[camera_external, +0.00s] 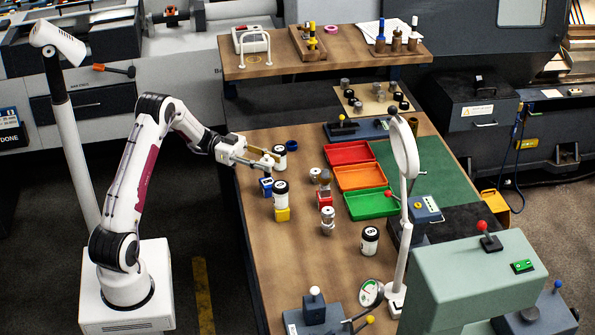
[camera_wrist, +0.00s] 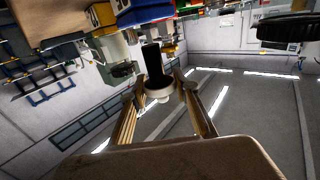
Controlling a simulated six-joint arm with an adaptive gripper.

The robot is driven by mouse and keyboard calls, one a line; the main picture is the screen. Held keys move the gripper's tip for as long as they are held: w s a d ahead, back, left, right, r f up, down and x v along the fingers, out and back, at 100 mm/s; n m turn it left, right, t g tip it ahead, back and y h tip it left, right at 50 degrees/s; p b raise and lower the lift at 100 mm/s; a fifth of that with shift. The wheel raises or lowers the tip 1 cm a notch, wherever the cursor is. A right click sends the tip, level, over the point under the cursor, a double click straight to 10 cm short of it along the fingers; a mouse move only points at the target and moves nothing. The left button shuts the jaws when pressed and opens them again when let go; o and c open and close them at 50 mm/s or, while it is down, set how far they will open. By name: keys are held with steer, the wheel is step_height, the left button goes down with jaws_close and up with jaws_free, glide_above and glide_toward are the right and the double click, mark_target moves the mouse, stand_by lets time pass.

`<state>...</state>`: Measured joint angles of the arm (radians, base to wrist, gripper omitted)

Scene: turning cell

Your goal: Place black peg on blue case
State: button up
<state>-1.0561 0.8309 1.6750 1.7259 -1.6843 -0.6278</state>
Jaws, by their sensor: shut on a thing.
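My gripper (camera_external: 267,160) reaches over the left side of the wooden bench, just above the blue case (camera_external: 266,187). In the wrist view my gripper (camera_wrist: 163,97) has its two tan fingers on either side of the black peg (camera_wrist: 152,60), which has a pale collar at the end near the fingers. The gripper is shut on this peg. The blue case also shows at the top of the wrist view (camera_wrist: 145,13), beyond the peg. I cannot tell whether peg and case touch.
A white canister with a black top (camera_external: 280,150) stands close behind the gripper. Another (camera_external: 280,193) stands by a yellow case (camera_external: 283,214), near a red case (camera_external: 325,199). Red (camera_external: 349,152), orange (camera_external: 361,177) and green (camera_external: 371,203) trays lie to the right.

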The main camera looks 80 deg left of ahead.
steer(key=shift+f, duration=0.95)
steer(key=shift+f, duration=0.15)
steer(key=o, duration=1.2)
steer(key=shift+o, duration=0.2)
steer(key=shift+s+a, duration=0.15)
steer(key=v, duration=1.1)
steer(key=shift+s+a, duration=0.25)
